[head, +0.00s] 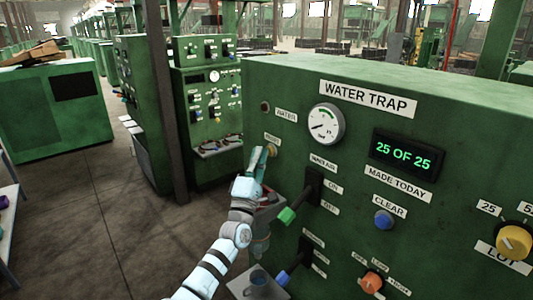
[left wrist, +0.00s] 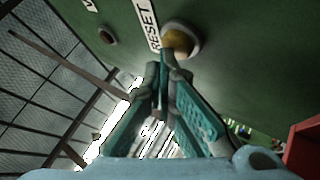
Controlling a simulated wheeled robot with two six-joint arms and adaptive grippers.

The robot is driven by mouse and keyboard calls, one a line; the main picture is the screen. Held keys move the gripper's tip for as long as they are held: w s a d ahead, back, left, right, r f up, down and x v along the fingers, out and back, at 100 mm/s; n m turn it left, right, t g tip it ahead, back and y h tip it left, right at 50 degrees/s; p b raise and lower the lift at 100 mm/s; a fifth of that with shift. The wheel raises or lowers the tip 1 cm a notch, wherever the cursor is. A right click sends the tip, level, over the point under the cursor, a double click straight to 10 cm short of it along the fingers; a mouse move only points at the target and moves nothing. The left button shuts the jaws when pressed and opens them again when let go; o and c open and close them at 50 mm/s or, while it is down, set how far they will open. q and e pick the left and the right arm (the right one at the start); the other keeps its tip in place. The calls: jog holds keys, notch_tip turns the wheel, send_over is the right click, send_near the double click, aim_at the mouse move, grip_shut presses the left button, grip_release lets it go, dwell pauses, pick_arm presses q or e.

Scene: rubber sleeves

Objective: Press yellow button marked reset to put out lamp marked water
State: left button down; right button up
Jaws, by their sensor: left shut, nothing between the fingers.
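The green panel marked WATER TRAP carries a small round lamp (head: 265,106) beside the label WATER. The lamp looks dark in the head view, and a dark round fitting (left wrist: 107,35) that looks like it shows in the left wrist view. The yellow button (left wrist: 179,41) sits in a pale ring beside the label RESET. In the head view the button (head: 272,150) is partly covered by my left gripper (head: 263,150). This gripper is shut and empty, its fingertips (left wrist: 164,58) at the button's edge. I cannot tell whether they touch it. My right gripper is not in view.
Right of the gripper are a green-tipped lever (head: 287,215), a pressure gauge (head: 326,124), a blue CLEAR button (head: 383,220) and a display (head: 407,155) reading 25 OF 25. A blue-tipped lever (head: 281,277) sits lower. Open floor (head: 120,230) lies to the left.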

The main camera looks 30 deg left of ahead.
pick_arm(q)
jog(key=shift+s+f, duration=0.1)
jog(key=shift+f, duration=0.1)
dwell(0.4)
jog(key=shift+s+a+f+p, duration=0.2)
jog(key=shift+s+a+p, duration=0.1)
jog(key=shift+s+p, duration=0.15)
jog(key=s+p, duration=0.1)
jog(key=s, duration=0.1)
jog(key=s+a+p, duration=0.1)
jog(key=s+p, duration=0.1)
jog(key=shift+s+a+r, duration=0.1)
jog(key=shift+s+a, duration=0.05)
jog(key=shift+s, duration=0.2)
